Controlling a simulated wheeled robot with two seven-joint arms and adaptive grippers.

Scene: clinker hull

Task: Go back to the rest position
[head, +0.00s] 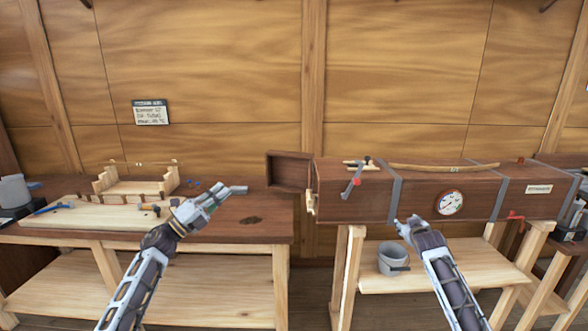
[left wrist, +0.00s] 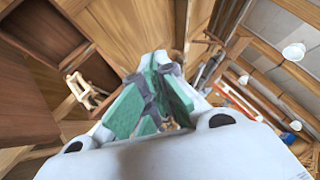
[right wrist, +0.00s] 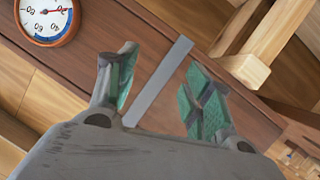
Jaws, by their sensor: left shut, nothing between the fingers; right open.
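My left gripper (head: 236,190) is raised above the right part of the left workbench (head: 262,222), pointing right. Its green-padded fingers (left wrist: 158,92) are shut with nothing between them in the left wrist view. My right gripper (head: 410,226) is in front of the long dark wooden box (head: 375,206), below and left of its round dial. In the right wrist view its green-padded fingers (right wrist: 160,88) are spread apart and empty, facing the box front and a grey strap (right wrist: 160,82). Whether the right fingertips touch the box cannot be told.
The box's end door (head: 289,171) stands open at its left. The dial (head: 449,202) is on its front. A grey bucket (head: 392,258) stands on the shelf below. A wooden jig (head: 135,186), a pale board and small tools lie on the left bench. A gap separates the benches.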

